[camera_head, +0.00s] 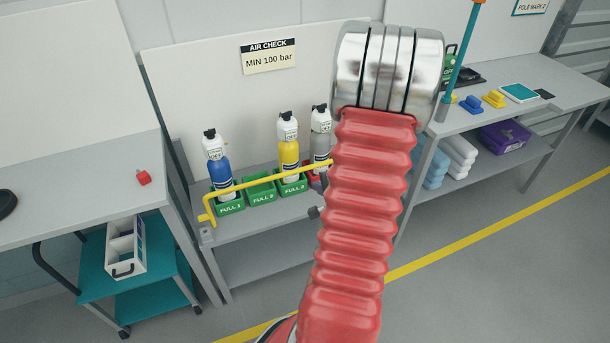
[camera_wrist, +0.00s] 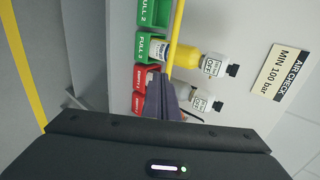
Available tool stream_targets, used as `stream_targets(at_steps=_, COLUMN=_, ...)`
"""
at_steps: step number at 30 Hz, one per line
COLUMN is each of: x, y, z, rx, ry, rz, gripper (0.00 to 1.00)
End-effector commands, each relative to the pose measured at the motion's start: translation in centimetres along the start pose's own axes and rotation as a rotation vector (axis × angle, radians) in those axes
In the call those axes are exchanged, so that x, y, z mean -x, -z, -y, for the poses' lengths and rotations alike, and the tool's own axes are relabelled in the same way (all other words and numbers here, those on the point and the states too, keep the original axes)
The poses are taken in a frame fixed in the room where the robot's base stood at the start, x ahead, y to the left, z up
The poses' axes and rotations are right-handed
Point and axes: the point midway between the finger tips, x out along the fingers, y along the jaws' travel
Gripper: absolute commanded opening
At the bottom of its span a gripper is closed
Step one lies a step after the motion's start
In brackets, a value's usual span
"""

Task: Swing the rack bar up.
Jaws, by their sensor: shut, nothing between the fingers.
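The yellow rack bar (camera_head: 260,182) runs across the front of the bottle rack at low height. Its left end bends down to the shelf's front edge; its right end is hidden behind my arm. In the wrist view the bar (camera_wrist: 178,22) runs down from the top edge toward the yellow bottle. My gripper (camera_wrist: 157,82) is shut and empty, its dark fingers in front of the red holders, close to the bar's line. I cannot tell whether they touch the bar. In the head view my red-sleeved arm hides most of the gripper.
Blue (camera_head: 217,163), yellow (camera_head: 288,146) and grey (camera_head: 321,133) bottles stand behind the bar in labelled holders. The green FULL 2 holder (camera_head: 261,190) is empty. A teal trolley (camera_head: 90,275) stands at left; a teal pole (camera_head: 462,55) rises at right. Open floor lies in front.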

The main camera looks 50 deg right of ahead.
Motion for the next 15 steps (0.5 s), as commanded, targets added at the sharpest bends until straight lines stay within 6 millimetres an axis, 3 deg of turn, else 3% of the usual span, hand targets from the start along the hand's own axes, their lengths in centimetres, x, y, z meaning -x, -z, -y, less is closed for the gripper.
stream_targets(at_steps=8, x=-1.1, y=0.0, z=0.0, rx=0.002, ry=0.0, rz=0.0, gripper=0.0)
stream_targets(at_steps=15, x=-3.6, y=-0.1, z=0.0, rx=0.002, ry=-0.001, rz=0.001, gripper=0.0)
